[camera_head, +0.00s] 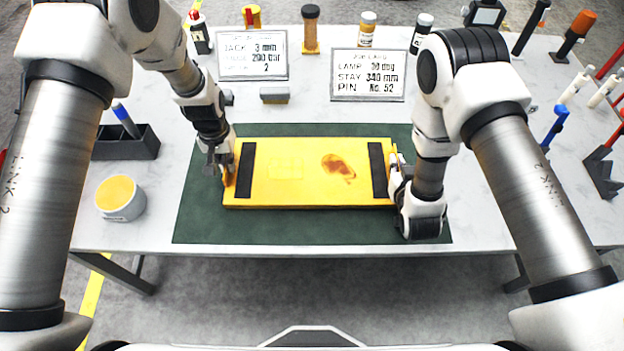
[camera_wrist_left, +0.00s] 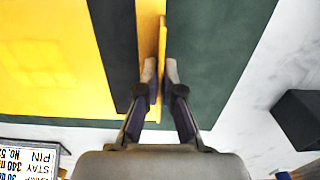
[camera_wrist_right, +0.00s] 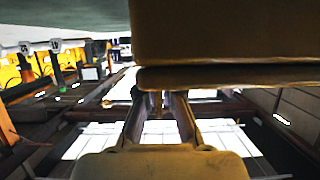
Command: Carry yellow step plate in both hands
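The yellow step plate (camera_head: 290,172) lies level over the green mat, with a black strip near each end and a rusty brown stain right of centre. I cannot tell whether it touches the mat. My left gripper (camera_head: 225,170) is at its left end. In the left wrist view, the fingers (camera_wrist_left: 161,72) are close together, one each side of the plate's thin upright yellow lip (camera_wrist_left: 162,35). My right gripper (camera_head: 397,172) is at the plate's right end. In the right wrist view, its fingertips (camera_wrist_right: 158,97) meet the shaded plate edge (camera_wrist_right: 235,77); their grip is unclear.
The green mat (camera_head: 300,228) lies on a pale table (camera_head: 480,225). A round tub (camera_head: 121,200) and a dark tray (camera_head: 125,148) are at left. Two sign cards (camera_head: 368,75) and several bottles stand behind; tools stand at right. The table front is clear.

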